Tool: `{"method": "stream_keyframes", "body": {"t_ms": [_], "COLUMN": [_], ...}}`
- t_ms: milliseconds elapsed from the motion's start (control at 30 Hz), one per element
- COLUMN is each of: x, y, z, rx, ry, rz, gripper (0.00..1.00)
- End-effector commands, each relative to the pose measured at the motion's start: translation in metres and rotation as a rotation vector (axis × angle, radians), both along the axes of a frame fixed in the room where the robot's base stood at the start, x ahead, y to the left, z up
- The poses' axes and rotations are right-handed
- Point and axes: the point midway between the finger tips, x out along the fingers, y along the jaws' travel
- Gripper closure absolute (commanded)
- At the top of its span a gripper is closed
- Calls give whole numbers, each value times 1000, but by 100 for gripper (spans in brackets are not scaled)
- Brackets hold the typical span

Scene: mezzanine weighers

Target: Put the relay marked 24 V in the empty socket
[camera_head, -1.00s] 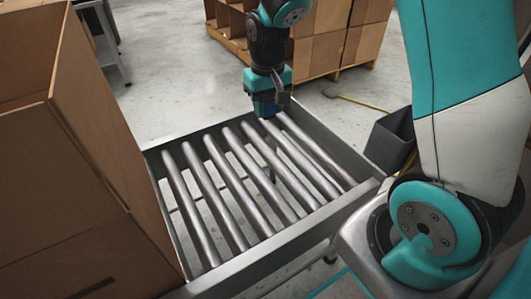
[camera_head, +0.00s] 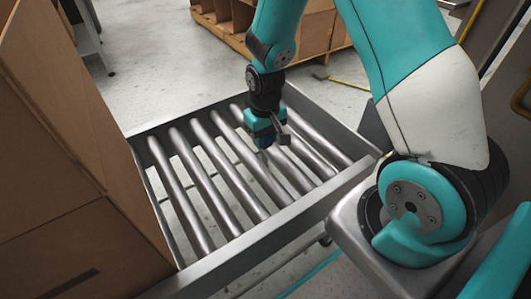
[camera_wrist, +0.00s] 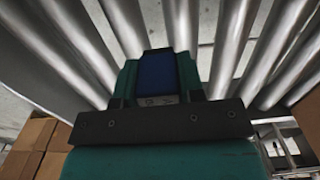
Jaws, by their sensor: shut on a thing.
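My gripper (camera_head: 268,141) is over the roller conveyor (camera_head: 205,263). It also shows in the wrist view (camera_wrist: 157,85), shut on a dark blue block-like relay (camera_wrist: 157,70). In the head view only a small dark blue patch of the relay (camera_head: 264,142) shows below the gripper. No 24 V marking can be read on it. The rollers lie behind and below the relay in the wrist view, and I cannot tell how far below. No socket can be made out in either view.
A large brown cardboard box (camera_head: 75,175) stands along the conveyor's left side. Brown compartmented boxes (camera_head: 310,35) stand at the back, with a yellow cord (camera_head: 347,83) on the floor near them. Grey floor (camera_head: 150,60) is open beyond the conveyor.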

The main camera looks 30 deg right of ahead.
Motion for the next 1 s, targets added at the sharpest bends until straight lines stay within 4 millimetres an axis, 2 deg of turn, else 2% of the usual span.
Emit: {"method": "stream_keyframes", "body": {"t_ms": [167, 400, 767, 800, 900, 1000], "x": [0, 0, 0, 0, 0, 0], "y": [0, 0, 0, 0, 0, 0], "z": [-14, -49, -52, -51, -51, -51], "rx": [0, 0, 0, 0, 0, 0], "ry": [0, 2, -1, -1, -1, -1], "rz": [0, 0, 0, 0, 0, 0], "gripper": [88, 88, 88, 60, 39, 39]}}
